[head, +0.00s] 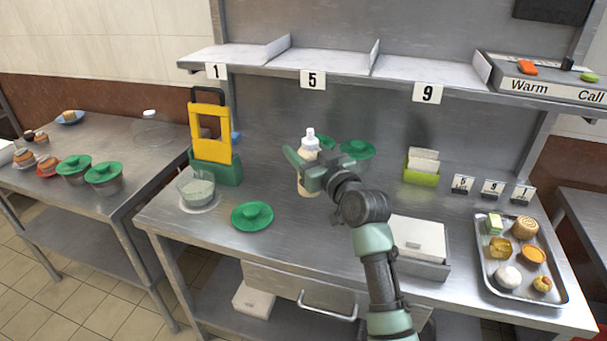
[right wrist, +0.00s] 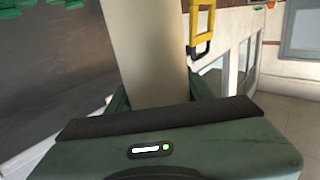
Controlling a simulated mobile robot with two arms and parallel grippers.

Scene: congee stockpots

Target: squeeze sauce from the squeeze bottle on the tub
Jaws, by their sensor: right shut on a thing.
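The squeeze bottle (head: 309,145), cream with a white nozzle cap, stands upright in the middle of the counter's back half. It also fills the upper middle of the right wrist view (right wrist: 145,60). My right gripper (head: 305,168) is shut around the bottle's body; I cannot tell whether its base touches the counter. A clear tub (head: 197,189) with pale contents sits open at the counter's left, well left of the bottle. A green lid (head: 252,215) lies between them, nearer the front. My left gripper is out of view.
A yellow-framed green device (head: 211,140) stands behind the tub. More green lids (head: 357,149) lie behind the bottle. A white box (head: 419,236) and a food tray (head: 487,263) are to the right. A numbered shelf (head: 320,62) hangs above. The counter between bottle and tub is mostly clear.

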